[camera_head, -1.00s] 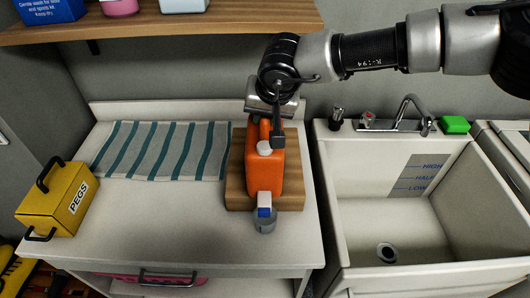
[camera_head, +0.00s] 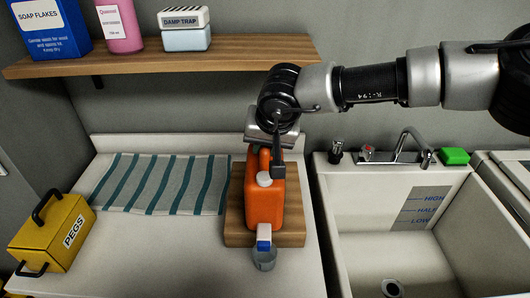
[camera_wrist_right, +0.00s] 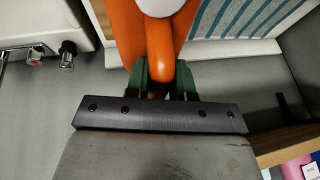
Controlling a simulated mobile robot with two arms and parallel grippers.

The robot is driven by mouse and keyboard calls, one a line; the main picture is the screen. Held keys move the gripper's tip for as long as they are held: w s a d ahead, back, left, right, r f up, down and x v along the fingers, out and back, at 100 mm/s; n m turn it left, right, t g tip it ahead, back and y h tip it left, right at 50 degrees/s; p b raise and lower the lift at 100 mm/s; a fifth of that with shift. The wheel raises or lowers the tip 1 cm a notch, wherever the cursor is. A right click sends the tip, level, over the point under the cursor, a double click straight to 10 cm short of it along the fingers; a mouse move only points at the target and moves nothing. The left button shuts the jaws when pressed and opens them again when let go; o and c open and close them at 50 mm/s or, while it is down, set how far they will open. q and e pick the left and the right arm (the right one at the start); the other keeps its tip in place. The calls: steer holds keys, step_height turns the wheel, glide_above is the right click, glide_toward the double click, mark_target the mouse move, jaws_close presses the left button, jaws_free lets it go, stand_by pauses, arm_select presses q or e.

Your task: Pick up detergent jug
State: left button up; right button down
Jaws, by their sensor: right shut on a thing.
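The orange detergent jug (camera_head: 264,205) with a white cap stands upright on a wooden board (camera_head: 236,232) on the counter. A small clear cup (camera_head: 264,259) sits under its white and blue spout at the front. My right gripper (camera_head: 274,150) reaches in from the right at the top back of the jug. In the right wrist view its green fingers (camera_wrist_right: 166,84) are closed around the orange handle (camera_wrist_right: 160,52) of the jug. The jug appears to rest on the board still. My left gripper is not in view.
A striped towel (camera_head: 165,183) and a yellow pegs box (camera_head: 52,232) lie to the left on the counter. A shelf (camera_head: 150,62) with a soap flakes box, a pink bottle and a damp trap hangs above. The sink (camera_head: 400,240) is at right, with a green block (camera_head: 455,156) near its tap.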

steer(key=shift+r+b, duration=0.45)
steer(key=shift+r, duration=1.05)
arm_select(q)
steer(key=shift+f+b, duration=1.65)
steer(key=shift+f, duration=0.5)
arm_select(e)
steer(key=s+d+r, duration=0.6)
steer(key=d+r, duration=0.1)
steer(key=d, duration=0.3)
steer(key=shift+f, duration=0.2)
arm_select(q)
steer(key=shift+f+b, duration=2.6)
arm_select(e)
steer(key=shift+w+a+f, duration=1)
steer(key=shift+a+f, duration=0.65)
steer(key=shift+f, duration=0.1)
steer(key=shift+w+a+f, duration=0.95)
steer(key=shift+a+f, duration=0.7)
steer(key=shift+f, duration=0.15)
steer(key=shift+w+a+f, duration=1)
steer(key=shift+a+f, duration=0.65)
steer(key=shift+f, duration=0.1)
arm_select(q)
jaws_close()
arm_select(e)
steer(key=shift+f, duration=0.15)
